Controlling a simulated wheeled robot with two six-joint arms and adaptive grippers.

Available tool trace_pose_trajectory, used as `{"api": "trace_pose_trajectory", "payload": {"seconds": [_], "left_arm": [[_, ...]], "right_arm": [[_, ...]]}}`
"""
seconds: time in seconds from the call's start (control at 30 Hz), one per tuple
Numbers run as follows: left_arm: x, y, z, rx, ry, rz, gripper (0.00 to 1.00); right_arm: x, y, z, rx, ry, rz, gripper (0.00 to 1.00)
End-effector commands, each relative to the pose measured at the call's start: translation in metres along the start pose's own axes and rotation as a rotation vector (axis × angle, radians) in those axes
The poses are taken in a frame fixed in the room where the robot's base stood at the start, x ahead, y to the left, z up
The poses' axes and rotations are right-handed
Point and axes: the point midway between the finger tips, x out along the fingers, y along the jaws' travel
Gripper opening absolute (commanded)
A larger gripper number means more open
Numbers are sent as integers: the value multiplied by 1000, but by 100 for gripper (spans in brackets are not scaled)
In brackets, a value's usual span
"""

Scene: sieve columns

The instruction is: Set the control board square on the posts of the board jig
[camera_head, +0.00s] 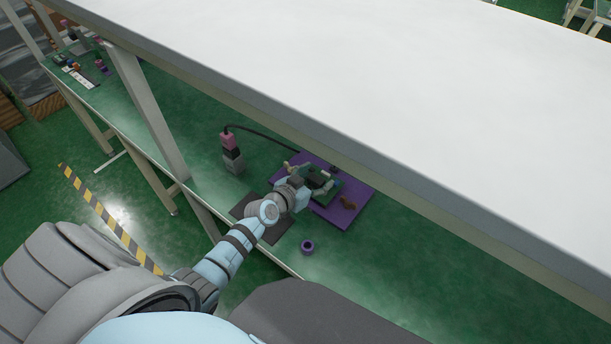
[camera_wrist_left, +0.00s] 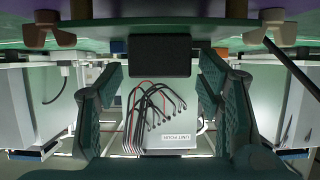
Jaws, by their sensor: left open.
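The control board looks like a dark green board (camera_head: 325,199) on the purple plate of the board jig (camera_head: 356,190) in the head view. My left gripper (camera_head: 309,181) is over the board and covers part of it. In the left wrist view its two teal fingers (camera_wrist_left: 163,88) are spread apart. A black block (camera_wrist_left: 160,55) shows between them, with no clear contact on either side. The posts are hidden, so I cannot tell how the board sits on them. My right gripper is not in view.
A pink, black and grey stack (camera_head: 232,153) with a black cable stands left of the jig. A purple ring (camera_head: 307,246) lies near the bench's front edge. A white upper shelf (camera_head: 380,90) overhangs the bench. Green bench right of the jig is clear.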

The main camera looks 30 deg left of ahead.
Motion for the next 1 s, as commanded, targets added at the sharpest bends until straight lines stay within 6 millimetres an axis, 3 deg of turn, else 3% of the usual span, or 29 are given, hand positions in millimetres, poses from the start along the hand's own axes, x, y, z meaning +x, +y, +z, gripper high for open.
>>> {"api": "trace_pose_trajectory", "payload": {"seconds": [0.23, 0.43, 0.6, 1.0], "left_arm": [[-62, 0, -7, 0, -6, 1, 61], [-106, 0, -4, 0, -3, 0, 61], [-117, 0, -2, -1, -2, 0, 61], [-116, 0, -1, -1, -2, 0, 61]], "right_arm": [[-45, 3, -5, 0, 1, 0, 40], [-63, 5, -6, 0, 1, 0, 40], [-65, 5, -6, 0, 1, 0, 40], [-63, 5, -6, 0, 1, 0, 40]]}}
